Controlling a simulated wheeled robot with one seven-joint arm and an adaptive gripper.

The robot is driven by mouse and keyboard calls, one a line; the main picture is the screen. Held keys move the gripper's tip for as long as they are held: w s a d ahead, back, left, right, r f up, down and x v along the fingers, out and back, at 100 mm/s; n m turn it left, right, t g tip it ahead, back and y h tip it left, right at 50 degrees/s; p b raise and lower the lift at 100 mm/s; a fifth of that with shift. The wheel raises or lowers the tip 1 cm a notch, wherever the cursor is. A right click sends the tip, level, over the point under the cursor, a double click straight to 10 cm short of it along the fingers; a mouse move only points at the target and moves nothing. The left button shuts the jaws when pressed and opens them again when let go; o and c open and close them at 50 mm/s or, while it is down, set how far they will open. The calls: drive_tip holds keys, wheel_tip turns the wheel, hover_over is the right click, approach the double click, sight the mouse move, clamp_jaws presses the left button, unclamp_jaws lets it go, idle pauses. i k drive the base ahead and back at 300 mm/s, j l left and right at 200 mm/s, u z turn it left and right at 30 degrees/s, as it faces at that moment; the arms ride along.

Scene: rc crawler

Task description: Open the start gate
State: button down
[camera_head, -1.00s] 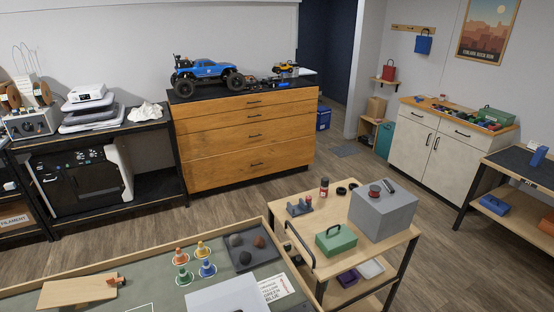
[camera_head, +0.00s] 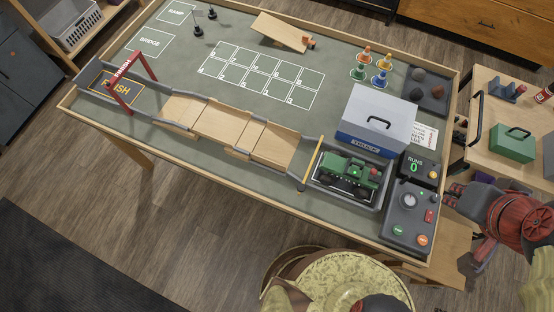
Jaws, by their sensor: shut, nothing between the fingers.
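The start gate (camera_head: 312,159) appears as a thin yellow-topped bar across the left end of a grey start bay. It stands between the bay and the wooden track (camera_head: 272,146), and looks closed. A green crawler truck (camera_head: 346,175) sits in the bay, right of the gate. A grey control box (camera_head: 405,220) stands right of the bay, with a round dial, a red switch, and green and orange buttons. My gripper (camera_head: 452,194) is at the table's right edge, just right of the control box. It looks shut and empty, and does not touch the gate.
A lidded toolbox marked TRUCK (camera_head: 375,121) stands behind the bay. A counter (camera_head: 416,167) reads RUNS 0. A red finish arch (camera_head: 131,82) stands at the track's far left. Cones, rocks and a ramp lie at the back. A side cart (camera_head: 486,150) is close on the right.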

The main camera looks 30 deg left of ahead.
sight(300, 188)
drive_tip(key=u, duration=1.25)
drive_tip(key=j+u, duration=0.15)
drive_tip(key=j, duration=0.55)
drive_tip(key=k+j, duration=0.05)
